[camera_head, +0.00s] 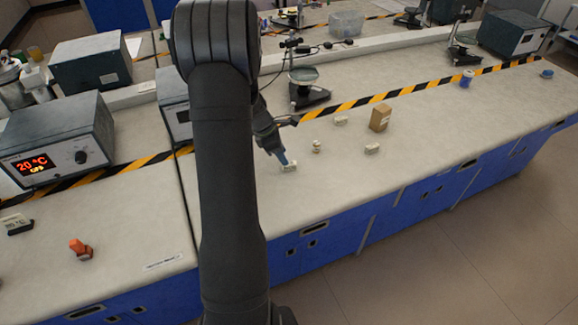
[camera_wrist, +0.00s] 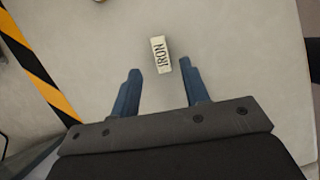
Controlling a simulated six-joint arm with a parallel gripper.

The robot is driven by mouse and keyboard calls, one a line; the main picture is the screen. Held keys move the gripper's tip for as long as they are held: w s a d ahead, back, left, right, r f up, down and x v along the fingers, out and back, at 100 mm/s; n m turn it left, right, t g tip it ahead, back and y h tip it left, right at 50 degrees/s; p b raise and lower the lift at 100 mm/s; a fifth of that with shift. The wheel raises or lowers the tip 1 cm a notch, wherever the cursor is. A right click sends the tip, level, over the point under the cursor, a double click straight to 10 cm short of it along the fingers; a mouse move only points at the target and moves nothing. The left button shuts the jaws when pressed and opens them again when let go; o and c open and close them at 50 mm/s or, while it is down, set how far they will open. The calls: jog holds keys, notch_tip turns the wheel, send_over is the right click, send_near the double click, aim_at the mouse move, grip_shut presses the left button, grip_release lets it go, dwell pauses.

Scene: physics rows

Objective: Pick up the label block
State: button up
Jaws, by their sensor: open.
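The label block (camera_wrist: 161,55) is a small cream block with dark letters reading IRON, lying on the bench top. In the wrist view it lies just ahead of and partly between the fingertips, with space on both sides. It also shows in the head view (camera_head: 290,168), beside my fingertips. My gripper (camera_wrist: 159,67) has its two blue fingers apart and holds nothing. In the head view my gripper (camera_head: 282,158) is low by the block, partly hidden by my arm; I cannot tell its exact height.
Small pale blocks (camera_head: 372,149) (camera_head: 340,120), a small rounded piece (camera_head: 316,146) and a brown box (camera_head: 380,118) stand to the right. A balance-like device (camera_head: 308,90) is behind. Striped tape (camera_head: 360,102) crosses the bench. An orange object (camera_head: 80,249) lies left. The bench front is clear.

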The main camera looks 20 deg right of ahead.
aim_at(289, 166)
jog(key=x, duration=0.4)
jog(key=shift+s+a+f, duration=0.1)
jog(key=shift+f, duration=0.15)
grip_shut()
jog(key=shift+r, duration=0.15)
